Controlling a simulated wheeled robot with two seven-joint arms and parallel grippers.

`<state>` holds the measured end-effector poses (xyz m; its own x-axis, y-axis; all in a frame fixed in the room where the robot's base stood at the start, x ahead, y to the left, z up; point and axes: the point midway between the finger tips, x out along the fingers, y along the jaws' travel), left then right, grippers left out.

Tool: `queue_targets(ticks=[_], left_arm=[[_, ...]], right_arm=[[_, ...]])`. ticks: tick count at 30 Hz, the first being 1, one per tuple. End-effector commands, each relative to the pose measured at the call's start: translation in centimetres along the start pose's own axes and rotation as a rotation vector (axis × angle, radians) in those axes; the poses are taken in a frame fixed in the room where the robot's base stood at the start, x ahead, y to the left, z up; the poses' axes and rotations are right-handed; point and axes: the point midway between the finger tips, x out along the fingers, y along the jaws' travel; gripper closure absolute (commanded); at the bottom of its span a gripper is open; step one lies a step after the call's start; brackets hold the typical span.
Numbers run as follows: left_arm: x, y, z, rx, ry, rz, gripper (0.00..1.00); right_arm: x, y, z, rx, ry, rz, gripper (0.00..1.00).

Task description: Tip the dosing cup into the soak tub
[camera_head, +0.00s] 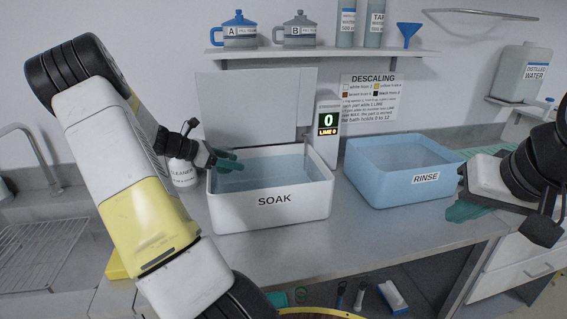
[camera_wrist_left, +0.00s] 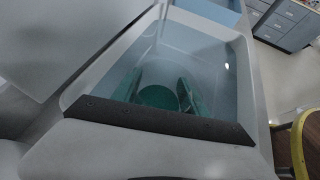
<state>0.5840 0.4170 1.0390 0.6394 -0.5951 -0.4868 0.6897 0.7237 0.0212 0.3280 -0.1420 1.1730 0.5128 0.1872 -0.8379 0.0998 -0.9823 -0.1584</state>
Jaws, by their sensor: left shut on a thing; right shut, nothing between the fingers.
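The white soak tub (camera_head: 270,213), labelled SOAK, stands open on the counter with clear liquid in it. My left gripper (camera_head: 229,163) is over the tub's left rear part, its teal fingers above the liquid. In the left wrist view my left gripper (camera_wrist_left: 161,92) is shut on a round green thing, seemingly the dosing cup (camera_wrist_left: 160,98), with the soak tub (camera_wrist_left: 248,95) below. The cup's tilt and contents cannot be told. My right gripper (camera_head: 468,212) is shut and empty, low beside the right side of the rinse tub.
The blue rinse tub (camera_head: 390,188) stands right of the soak tub. A display (camera_head: 328,124) behind reads 0 and LIME 0. A cleaner bottle (camera_head: 183,174) is behind my left arm. A sink rack (camera_head: 40,255) is at left.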

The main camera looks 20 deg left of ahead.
Motion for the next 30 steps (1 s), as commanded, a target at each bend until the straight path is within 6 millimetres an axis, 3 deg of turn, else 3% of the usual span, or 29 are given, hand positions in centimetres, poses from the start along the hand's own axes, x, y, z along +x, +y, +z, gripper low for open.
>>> queue_targets(ticks=[8,18,30], left_arm=[[0.5,-0.3,0.7,0.047,0.122,0.023,0.92],[2.7,-0.8,-1.2,0.106,0.279,0.052,0.92],[3.5,-1.2,0.2,0.177,0.464,0.085,0.92]], right_arm=[[0.0,0.0,0.0,0.0,0.0,0.0,1.0],[0.0,0.0,0.0,0.0,0.0,0.0,1.0],[0.0,0.0,0.0,0.0,0.0,0.0,1.0]])
